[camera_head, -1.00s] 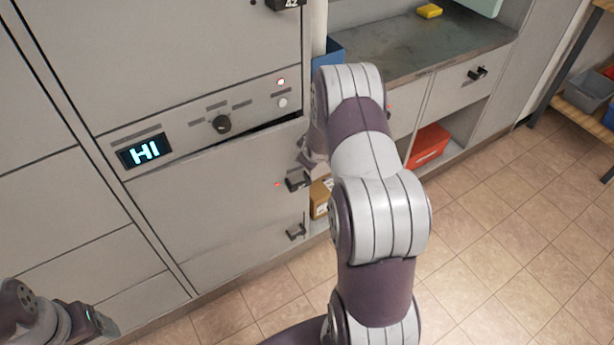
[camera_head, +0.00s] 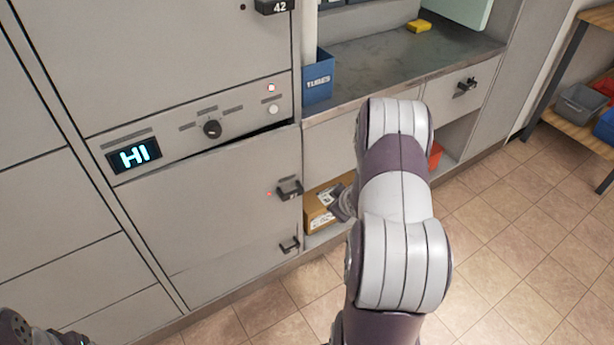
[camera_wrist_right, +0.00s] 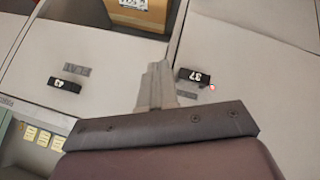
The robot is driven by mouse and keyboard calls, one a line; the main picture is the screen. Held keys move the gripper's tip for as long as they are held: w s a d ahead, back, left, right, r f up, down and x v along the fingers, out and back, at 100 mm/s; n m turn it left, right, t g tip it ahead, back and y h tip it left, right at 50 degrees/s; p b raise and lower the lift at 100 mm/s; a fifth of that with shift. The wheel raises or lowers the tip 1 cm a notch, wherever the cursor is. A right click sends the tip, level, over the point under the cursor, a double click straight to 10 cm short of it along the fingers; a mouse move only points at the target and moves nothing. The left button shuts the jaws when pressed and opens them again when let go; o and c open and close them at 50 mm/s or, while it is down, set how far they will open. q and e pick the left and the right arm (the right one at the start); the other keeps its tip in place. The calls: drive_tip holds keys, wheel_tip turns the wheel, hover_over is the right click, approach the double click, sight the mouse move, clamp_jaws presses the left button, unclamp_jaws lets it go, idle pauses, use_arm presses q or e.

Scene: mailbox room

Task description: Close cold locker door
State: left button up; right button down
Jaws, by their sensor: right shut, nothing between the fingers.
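The cold locker door (camera_head: 205,205) is the grey panel under the strip with the lit "HI" display (camera_head: 134,155). A thin dark gap shows along its upper right edge, so it looks slightly ajar. Its black handle (camera_head: 289,188) has a small red light beside it. In the head view the right gripper (camera_head: 343,203) is partly hidden behind my forearm, right of the door. Only part of my left arm shows at bottom left.
A cardboard box (camera_head: 320,208) sits in the low open shelf right of the door. A blue bin (camera_head: 318,78) and yellow block (camera_head: 419,26) are on the counter. A shelf with bins (camera_head: 582,103) stands far right. The tiled floor (camera_head: 500,235) is clear.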

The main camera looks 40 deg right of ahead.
wheel_tip(320, 180, down, 5)
drive_tip(key=a+m+t+b, duration=0.1)
drive_tip(key=a+t+b, duration=0.1)
drive_tip(key=t, duration=0.1)
drive_tip(key=m+t, duration=0.3)
drive_tip(key=t, duration=0.5)
approach(289, 158)
drive_tip(key=w, duration=0.2)
drive_tip(key=w+b, duration=0.1)
drive_tip(key=w+d+b, duration=0.1)
drive_tip(key=w, duration=0.1)
drive_tip(key=shift+w+r, duration=0.15)
drive_tip(key=shift+w, duration=0.15)
drive_tip(key=shift+w+d+r, duration=0.1)
drive_tip(key=shift+w, duration=0.5)
use_arm(q)
wheel_tip(289, 158, down, 8)
drive_tip(key=shift+s, duration=0.1)
